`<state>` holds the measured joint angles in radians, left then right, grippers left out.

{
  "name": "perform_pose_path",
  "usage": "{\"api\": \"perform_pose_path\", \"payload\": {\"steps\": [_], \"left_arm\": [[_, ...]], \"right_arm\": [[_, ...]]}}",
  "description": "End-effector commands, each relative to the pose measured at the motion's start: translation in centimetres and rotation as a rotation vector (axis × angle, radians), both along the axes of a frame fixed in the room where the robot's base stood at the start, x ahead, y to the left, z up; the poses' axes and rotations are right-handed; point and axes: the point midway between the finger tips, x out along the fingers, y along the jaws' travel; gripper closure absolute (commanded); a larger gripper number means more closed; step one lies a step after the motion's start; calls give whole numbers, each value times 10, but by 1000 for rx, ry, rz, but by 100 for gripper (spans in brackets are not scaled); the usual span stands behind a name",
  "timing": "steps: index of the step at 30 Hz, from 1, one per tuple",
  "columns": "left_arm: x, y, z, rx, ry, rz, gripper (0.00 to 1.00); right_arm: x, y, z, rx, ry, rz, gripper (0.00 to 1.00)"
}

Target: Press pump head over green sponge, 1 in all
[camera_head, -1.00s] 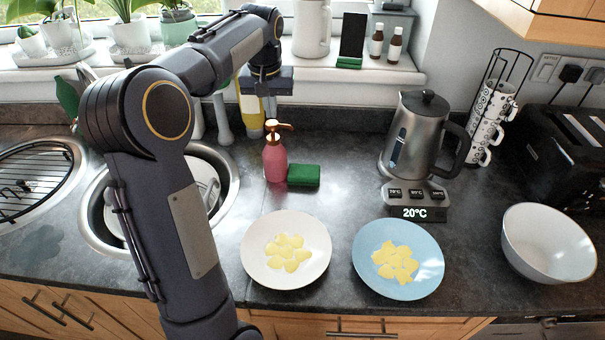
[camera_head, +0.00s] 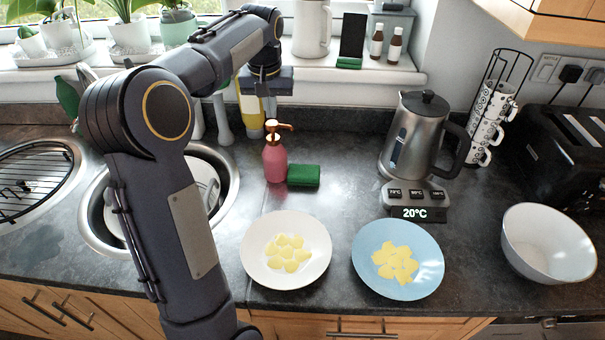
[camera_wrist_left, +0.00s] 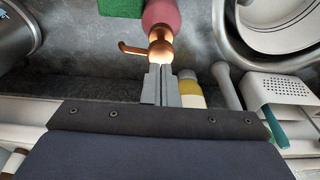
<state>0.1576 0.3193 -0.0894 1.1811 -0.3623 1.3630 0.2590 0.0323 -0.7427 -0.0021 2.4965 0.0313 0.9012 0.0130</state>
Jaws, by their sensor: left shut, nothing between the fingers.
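A pink soap bottle (camera_head: 275,162) with a copper pump head (camera_head: 274,127) stands upright on the dark counter. The pump's spout points right, above the side of the green sponge (camera_head: 304,175), which lies beside the bottle. My left gripper (camera_head: 269,113) is shut and empty, pointing down just behind and above the pump head. In the left wrist view, the closed fingertips (camera_wrist_left: 160,68) are at the copper pump head (camera_wrist_left: 160,48); I cannot tell whether they touch. The sponge also shows in that view (camera_wrist_left: 120,7). My right gripper is not in view.
A white plate (camera_head: 252,262) and a blue plate (camera_head: 371,283) with yellow pieces lie in front. A steel kettle (camera_head: 416,140) stands to the right, a round sink (camera_head: 230,190) to the left. A yellow bottle (camera_head: 251,112) is behind the gripper.

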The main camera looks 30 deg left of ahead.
Motion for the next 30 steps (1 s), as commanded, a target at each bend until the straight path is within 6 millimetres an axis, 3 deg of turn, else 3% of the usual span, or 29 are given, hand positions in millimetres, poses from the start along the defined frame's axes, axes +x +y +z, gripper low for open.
{"api": "perform_pose_path", "payload": {"steps": [14, 30], "left_arm": [[0, 0, -1, 0, 0, 0, 100], [0, 0, -18, 0, 0, 0, 100]], "right_arm": [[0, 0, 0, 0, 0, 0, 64], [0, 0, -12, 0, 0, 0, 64]]}}
